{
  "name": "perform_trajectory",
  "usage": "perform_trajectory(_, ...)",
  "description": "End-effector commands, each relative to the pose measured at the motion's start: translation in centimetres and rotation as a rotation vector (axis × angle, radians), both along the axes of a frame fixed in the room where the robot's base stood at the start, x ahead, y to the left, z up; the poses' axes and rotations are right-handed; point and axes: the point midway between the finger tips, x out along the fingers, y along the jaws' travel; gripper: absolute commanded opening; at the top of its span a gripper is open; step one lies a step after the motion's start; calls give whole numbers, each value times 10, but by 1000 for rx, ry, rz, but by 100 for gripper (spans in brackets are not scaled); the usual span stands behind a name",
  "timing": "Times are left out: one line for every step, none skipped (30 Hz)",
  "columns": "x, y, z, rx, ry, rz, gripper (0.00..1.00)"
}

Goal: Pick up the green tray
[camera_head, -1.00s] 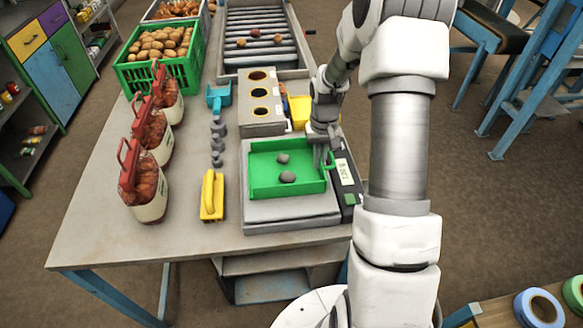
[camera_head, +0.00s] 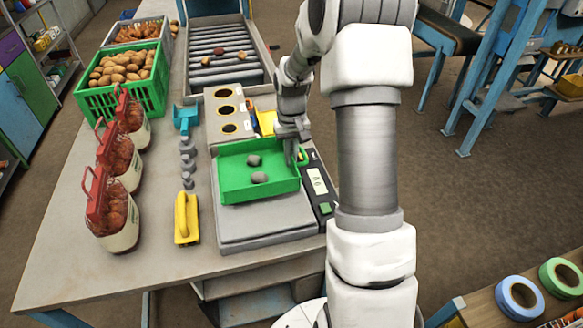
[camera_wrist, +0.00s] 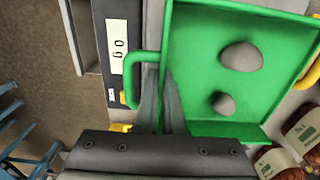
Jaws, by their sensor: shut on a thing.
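The green tray (camera_head: 262,190) has two grey stones (camera_head: 259,178) lying in it. In the head view it appears raised a little above the grey weighing scale (camera_head: 265,228), roughly level. My gripper (camera_head: 293,152) is shut on the tray's right side wall, at the handle side. In the wrist view the tray (camera_wrist: 195,65) fills the right half, and my fingers (camera_wrist: 163,105) close on its wall beside the looped green handle (camera_wrist: 133,80). The stones also show there (camera_wrist: 241,56). The fingertips are partly hidden in the head view.
Behind the tray stand a box with round holes (camera_head: 229,105) and a yellow item (camera_head: 267,122). Left are a yellow-handled tool (camera_head: 187,220), grey weights (camera_head: 187,160) and several red-topped bags (camera_head: 112,220). A green potato crate (camera_head: 125,98) is at the back left. The scale's display (camera_head: 317,180) sits right.

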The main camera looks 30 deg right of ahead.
Motion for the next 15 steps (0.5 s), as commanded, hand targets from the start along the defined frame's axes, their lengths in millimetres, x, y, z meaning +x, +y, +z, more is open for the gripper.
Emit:
perform_trajectory(7,-1,3,-1,-3,0,0)
perform_trajectory(10,-2,5,-1,-3,0,0)
perform_trajectory(14,-3,8,0,-3,0,0)
perform_trajectory(18,-4,10,0,-3,0,0)
perform_trajectory(22,-5,12,0,-3,0,0)
perform_trajectory(27,-7,15,1,-2,0,0)
perform_trajectory(31,-8,17,0,-3,0,0)
perform_trajectory(35,-9,20,0,-3,0,0)
perform_trajectory(41,-11,24,0,-4,1,0)
perform_trajectory(45,-12,26,0,-3,1,0)
perform_trajectory(49,-13,29,0,-3,1,0)
perform_trajectory(54,-15,32,0,-2,0,0)
perform_trajectory(58,-16,35,-1,-4,0,0)
perform_trajectory(62,-18,38,-1,-3,0,0)
perform_trajectory(67,-19,40,-1,-3,0,0)
